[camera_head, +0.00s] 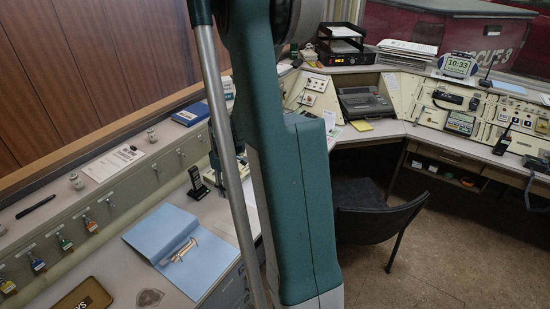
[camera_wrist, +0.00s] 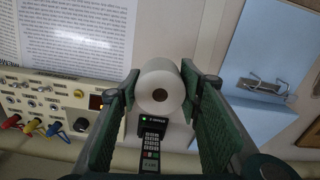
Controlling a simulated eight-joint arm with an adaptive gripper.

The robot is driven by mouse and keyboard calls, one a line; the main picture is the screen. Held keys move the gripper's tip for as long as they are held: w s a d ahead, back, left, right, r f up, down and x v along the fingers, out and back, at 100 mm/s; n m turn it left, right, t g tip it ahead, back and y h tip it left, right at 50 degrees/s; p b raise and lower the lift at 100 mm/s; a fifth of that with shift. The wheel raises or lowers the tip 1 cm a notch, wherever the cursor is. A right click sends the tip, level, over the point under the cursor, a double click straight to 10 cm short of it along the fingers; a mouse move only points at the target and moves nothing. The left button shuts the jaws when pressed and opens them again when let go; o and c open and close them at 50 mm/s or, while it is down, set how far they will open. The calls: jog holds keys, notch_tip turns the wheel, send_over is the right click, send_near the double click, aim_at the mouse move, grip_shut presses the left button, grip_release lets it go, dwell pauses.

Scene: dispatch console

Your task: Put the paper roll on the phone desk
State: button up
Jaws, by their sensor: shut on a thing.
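The white paper roll (camera_wrist: 163,70) is between the two green fingers of my gripper (camera_wrist: 159,86) in the wrist view, its end with the brown core hole facing the camera. My gripper is shut on it. A black keypad phone (camera_wrist: 152,138) with a green-lit display shows just below the roll. In the head view a black handset (camera_head: 197,183) stands upright on the left desk (camera_head: 120,268). No desk is visibly labelled as the phone desk. My arm covers the middle of the head view, and the roll cannot be made out there.
A blue binder (camera_head: 150,232) with a metal clip lies open on the left desk; it also shows in the wrist view (camera_wrist: 268,50). A key panel (camera_head: 120,205) runs behind it. A dark chair (camera_head: 372,222) stands right of my arm, before the far console (camera_head: 470,110).

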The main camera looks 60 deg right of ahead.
dwell(0.3)
jog(key=b, duration=0.1)
send_over(233, 210)
jog(key=shift+f, duration=3.15)
jog(key=shift+f+b, duration=0.5)
jog(key=shift+f, duration=1.35)
jog(key=shift+f, duration=0.2)
jog(key=o, duration=0.9)
jog(key=shift+r, duration=0.15)
jog(key=shift+r+p, duration=1.1)
jog(key=shift+r, duration=5)
